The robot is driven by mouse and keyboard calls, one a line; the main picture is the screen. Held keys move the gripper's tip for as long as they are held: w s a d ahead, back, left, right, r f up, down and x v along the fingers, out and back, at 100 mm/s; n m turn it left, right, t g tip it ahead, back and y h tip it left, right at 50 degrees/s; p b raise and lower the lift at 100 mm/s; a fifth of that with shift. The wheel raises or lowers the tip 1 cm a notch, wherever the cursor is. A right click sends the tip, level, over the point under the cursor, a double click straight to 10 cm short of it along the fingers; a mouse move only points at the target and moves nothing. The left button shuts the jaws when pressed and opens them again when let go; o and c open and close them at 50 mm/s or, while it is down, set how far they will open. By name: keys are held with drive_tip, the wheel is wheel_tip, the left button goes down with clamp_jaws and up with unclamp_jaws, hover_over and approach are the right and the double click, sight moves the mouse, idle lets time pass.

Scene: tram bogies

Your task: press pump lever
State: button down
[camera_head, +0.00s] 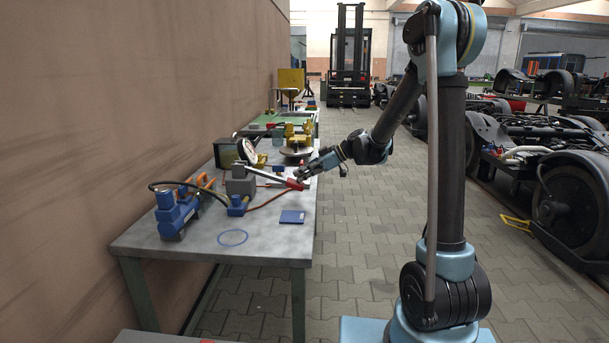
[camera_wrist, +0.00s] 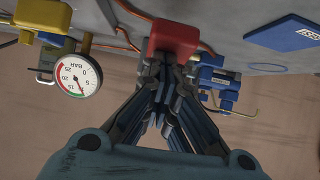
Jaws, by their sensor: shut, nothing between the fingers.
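The pump lever (camera_head: 266,175) is a pale metal bar reaching right from the pump area on the workbench. It ends in a red grip (camera_head: 293,184). My gripper (camera_head: 303,176) is at that grip, above the right edge of the bench. In the wrist view the red grip (camera_wrist: 173,36) is straight ahead of my shut fingertips (camera_wrist: 168,60). The fingers look empty and overlap the grip's near edge; I cannot tell whether they touch it. A blue pump unit (camera_head: 238,206) with a grey block stands below the lever's left end.
A pressure gauge (camera_wrist: 77,77) sits beside yellow fittings. A blue tool (camera_head: 174,213) with a black hose stands at the bench's near left. A blue booklet (camera_head: 292,217) and a blue ring (camera_head: 232,238) lie on the bench (camera_head: 270,242). The paved aisle (camera_head: 355,240) is free.

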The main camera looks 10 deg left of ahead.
drive_tip(key=shift+s+f, duration=0.2)
drive_tip(key=shift+f, duration=0.05)
drive_tip(key=shift+w+d+r, duration=0.15)
drive_tip(key=shift+r, duration=0.4)
drive_tip(key=r, duration=0.1)
drive_tip(key=d+r, duration=0.1)
drive_tip(key=r, duration=0.1)
drive_tip(key=shift+r, duration=0.1)
drive_tip(key=v, duration=1)
drive_tip(key=shift+w+d+f, duration=0.2)
drive_tip(key=shift+w+f, duration=0.05)
drive_tip(key=shift+f, duration=0.15)
drive_tip(key=shift+s, duration=0.1)
drive_tip(key=s+d+f+m+t+h, duration=0.1)
drive_tip(key=s+d+f+m+h, duration=0.3)
drive_tip(key=s+d, duration=0.5)
drive_tip(key=s+d+f+m+t+h, duration=0.1)
drive_tip(key=s+d+f+m+h, duration=0.3)
drive_tip(key=s, duration=0.9)
drive_tip(key=s+d+f+m+t+h, duration=0.1)
drive_tip(key=s+d+f+m+h, duration=0.2)
drive_tip(key=s+d+f+m, duration=0.6)
drive_tip(key=s+d+m, duration=0.1)
drive_tip(key=d, duration=0.4)
drive_tip(key=shift+s+d+f+m+h, duration=0.15)
drive_tip(key=shift+s+f+m+h, duration=0.15)
drive_tip(key=shift+s+m+h, duration=0.1)
